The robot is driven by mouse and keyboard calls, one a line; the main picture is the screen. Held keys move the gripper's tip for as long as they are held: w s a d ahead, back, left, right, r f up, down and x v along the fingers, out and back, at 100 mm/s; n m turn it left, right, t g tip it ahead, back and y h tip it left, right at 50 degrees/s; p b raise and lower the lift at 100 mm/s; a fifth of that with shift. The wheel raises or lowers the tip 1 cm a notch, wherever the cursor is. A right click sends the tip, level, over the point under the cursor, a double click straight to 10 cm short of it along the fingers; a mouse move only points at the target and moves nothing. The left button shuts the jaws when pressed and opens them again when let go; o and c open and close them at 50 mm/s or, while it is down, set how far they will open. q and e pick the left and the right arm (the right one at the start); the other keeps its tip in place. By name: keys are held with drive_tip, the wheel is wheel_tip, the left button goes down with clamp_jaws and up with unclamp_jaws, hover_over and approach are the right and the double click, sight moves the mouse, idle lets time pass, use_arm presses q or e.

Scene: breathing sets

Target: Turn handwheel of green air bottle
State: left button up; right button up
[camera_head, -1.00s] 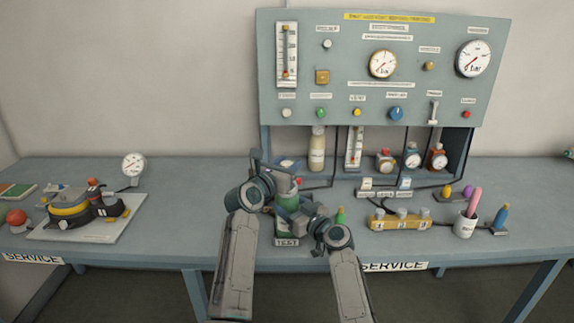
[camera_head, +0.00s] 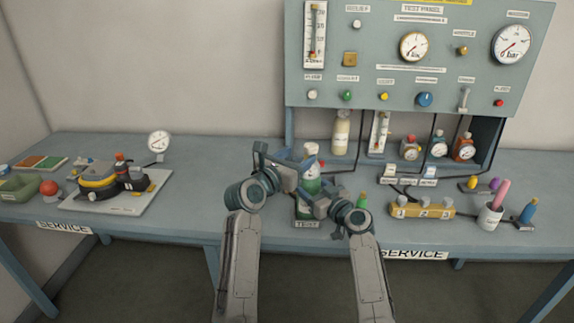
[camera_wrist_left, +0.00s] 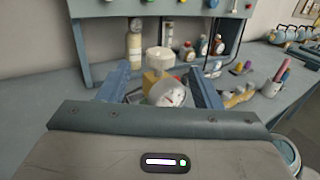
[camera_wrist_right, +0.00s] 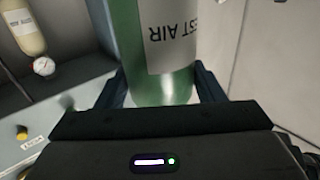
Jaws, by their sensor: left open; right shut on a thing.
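The green air bottle (camera_head: 312,186) stands upright near the front middle of the bench, partly hidden by my grippers. In the right wrist view the bottle (camera_wrist_right: 160,50) shows a white label reading TEST AIR upside down. My right gripper (camera_head: 322,207) is shut on its green body, one finger on each side. In the left wrist view a pale handwheel (camera_wrist_left: 158,58) tops a brass valve (camera_wrist_left: 154,84), with a round gauge (camera_wrist_left: 168,93) in front. My left gripper (camera_head: 285,163) is open at the bottle's top, its fingers apart either side of the valve. Finger contact with the handwheel cannot be made out.
A panel (camera_head: 380,60) with gauges and knobs rises behind. A yellow numbered block (camera_head: 422,208) and a cup (camera_head: 489,219) stand at right. A white board (camera_head: 115,198) with a yellow-black device lies at left. The bench between board and bottle is clear.

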use_arm(q)
drive_tip(key=shift+v, duration=2.25)
drive_tip(key=m+g+h, duration=0.6)
drive_tip(key=g+h, duration=0.1)
approach(310, 145)
drive_tip(key=x, duration=0.6)
drive_tip(key=f+x, duration=0.1)
drive_tip(key=x, duration=0.3)
drive_tip(key=c, duration=1)
